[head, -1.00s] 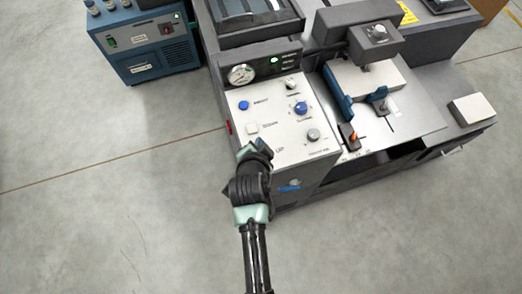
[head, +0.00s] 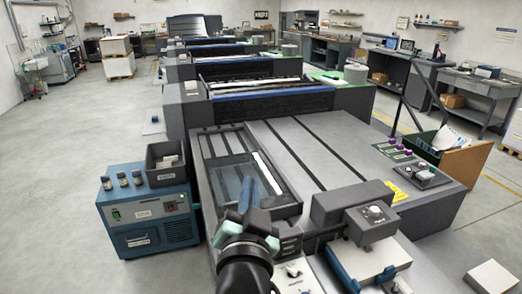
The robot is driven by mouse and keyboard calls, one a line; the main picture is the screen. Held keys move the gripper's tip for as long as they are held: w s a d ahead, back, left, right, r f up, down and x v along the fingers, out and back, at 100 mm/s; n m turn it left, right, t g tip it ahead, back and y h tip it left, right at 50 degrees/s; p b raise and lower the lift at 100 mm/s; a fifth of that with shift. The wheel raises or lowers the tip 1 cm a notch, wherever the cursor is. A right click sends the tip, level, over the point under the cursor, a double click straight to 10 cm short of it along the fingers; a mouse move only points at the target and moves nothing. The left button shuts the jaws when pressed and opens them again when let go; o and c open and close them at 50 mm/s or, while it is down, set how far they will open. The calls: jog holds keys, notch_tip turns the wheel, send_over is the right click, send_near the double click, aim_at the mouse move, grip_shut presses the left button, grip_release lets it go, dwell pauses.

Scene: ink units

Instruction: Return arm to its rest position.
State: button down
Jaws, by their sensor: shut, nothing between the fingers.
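My arm rises from the bottom edge of the head view, left of centre. Its dark wrist (head: 245,262) has pale green parts around it. My gripper (head: 246,197) points away from me, in front of the dark-framed glass panel of the press. Its fingers are shut with nothing between them. The wrist covers part of the control panel (head: 293,270) at the front of the press.
A blue unit (head: 150,222) with bottles and a dark bin (head: 167,165) on top stands left of my arm. A grey block with a knob (head: 365,215) rises close on the right. A long row of press units runs back. Floor at left is clear.

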jog(key=s+r+n+t, duration=0.2)
jog(key=s+r, duration=0.3)
jog(key=r, duration=0.4)
jog(key=s+d+r+n+t+b, duration=0.1)
jog(key=s+r+t, duration=0.3)
jog(key=r, duration=0.6)
jog(key=s+r+n+t+b, duration=0.1)
jog(key=s+r+n+t, duration=0.1)
jog(key=s+r, duration=0.5)
notch_tip(320, 180, up, 3)
jog(key=shift+s+d+f+n+t, duration=0.1)
jog(key=shift+s+d+n+t, duration=0.25)
jog(key=shift+t, duration=0.25)
jog(key=shift+w, duration=0.15)
